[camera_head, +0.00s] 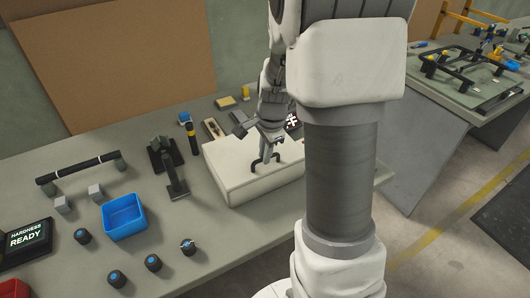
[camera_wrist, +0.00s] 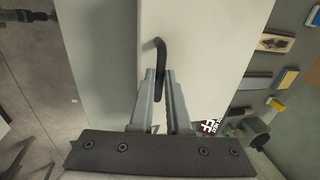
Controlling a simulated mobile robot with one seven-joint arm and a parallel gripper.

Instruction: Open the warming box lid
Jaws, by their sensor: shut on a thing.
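The warming box (camera_head: 232,190) is a white box on the grey workbench. Its lid (camera_head: 228,160) looks flat and closed. A dark bent handle (camera_head: 256,164) stands on the lid, and it also shows in the wrist view (camera_wrist: 160,50). My gripper (camera_head: 266,148) is over the lid, at the handle. In the wrist view my gripper (camera_wrist: 160,75) has its two fingers close on either side of the handle and is shut on it. My arm hides the box's right end in the head view.
A blue bin (camera_head: 124,217), several dark round knobs (camera_head: 153,262) and a black lever stand (camera_head: 170,170) are left of the box. Small blocks and tools lie behind it. A readout (camera_head: 25,243) is at far left. Another table (camera_head: 465,85) stands at right.

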